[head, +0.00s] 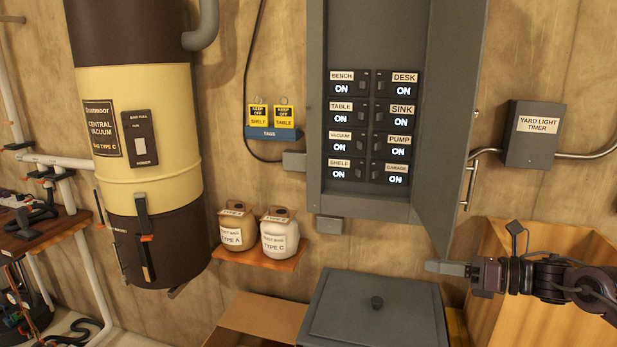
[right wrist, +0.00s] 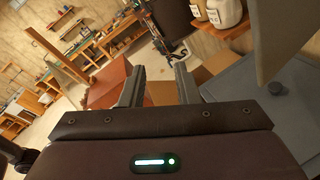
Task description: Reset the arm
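My right gripper (head: 432,266) reaches in from the right in the head view, just below the lower edge of the open panel door (head: 450,120). In the right wrist view its two fingers (right wrist: 160,68) stand apart with nothing between them. I cannot tell whether it touches the door. My left gripper is in neither view. The grey breaker panel (head: 345,40) is open on the wall, and all its labelled switches (head: 341,89) show ON.
A lidded grey bin (head: 340,300) stands below the panel, with an open cardboard box (head: 262,318) left of it. A wooden crate (head: 530,300) stands behind my right arm.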

